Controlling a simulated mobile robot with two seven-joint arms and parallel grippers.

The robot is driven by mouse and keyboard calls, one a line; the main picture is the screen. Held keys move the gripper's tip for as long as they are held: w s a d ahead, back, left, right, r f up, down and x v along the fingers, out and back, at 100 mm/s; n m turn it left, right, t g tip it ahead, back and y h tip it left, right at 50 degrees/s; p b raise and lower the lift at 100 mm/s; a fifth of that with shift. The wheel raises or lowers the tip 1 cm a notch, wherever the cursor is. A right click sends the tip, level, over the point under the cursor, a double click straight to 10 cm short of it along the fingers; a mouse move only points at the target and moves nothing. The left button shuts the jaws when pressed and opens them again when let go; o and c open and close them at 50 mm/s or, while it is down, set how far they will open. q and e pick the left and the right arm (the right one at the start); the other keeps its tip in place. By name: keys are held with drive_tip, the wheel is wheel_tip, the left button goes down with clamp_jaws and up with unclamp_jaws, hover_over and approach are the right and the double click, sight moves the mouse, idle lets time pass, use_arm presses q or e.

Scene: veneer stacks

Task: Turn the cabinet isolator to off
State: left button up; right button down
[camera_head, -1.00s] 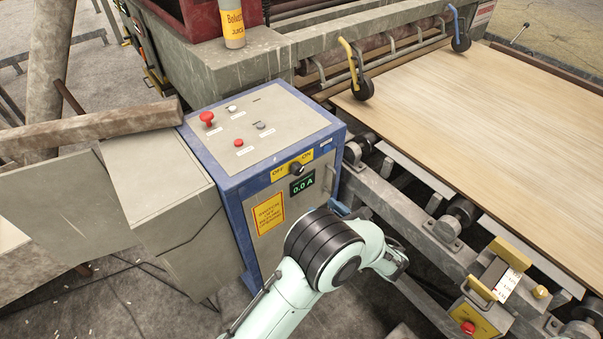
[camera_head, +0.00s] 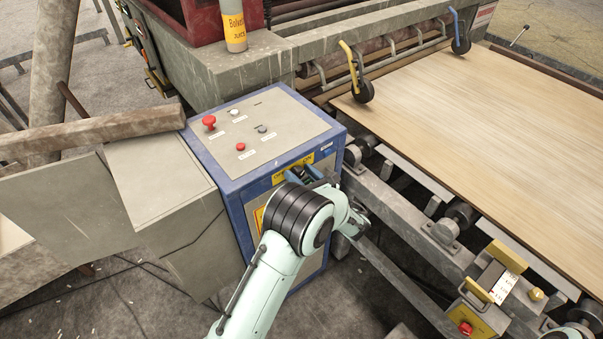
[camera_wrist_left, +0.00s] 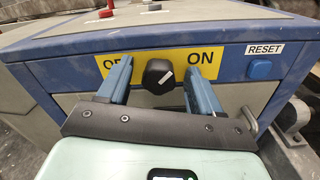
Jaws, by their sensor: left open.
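The isolator is a black round knob (camera_wrist_left: 154,79) on a yellow OFF/ON label (camera_wrist_left: 222,57) on the front of the blue and grey cabinet (camera_head: 275,107). In the left wrist view its white mark points up and right, toward ON. My left gripper (camera_head: 308,173) is open in front of the panel. In the left wrist view, its two blue fingers (camera_wrist_left: 159,68) stand on either side of the knob, with gaps visible. The left finger covers part of the word OFF. In the head view the gripper and arm hide the knob and the current display.
A blue RESET button (camera_wrist_left: 261,68) sits right of the label. A red mushroom button (camera_head: 209,122) and smaller buttons are on the cabinet top. A conveyor with veneer sheets (camera_head: 480,120) runs along the right. A metal chute (camera_head: 160,180) stands left of the cabinet.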

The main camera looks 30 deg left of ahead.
use_arm(q)
drive_tip(key=shift+a, duration=0.1)
drive_tip(key=c, duration=1.1)
drive_tip(key=shift+o, duration=0.2)
use_arm(e)
drive_tip(key=shift+s+f, duration=0.1)
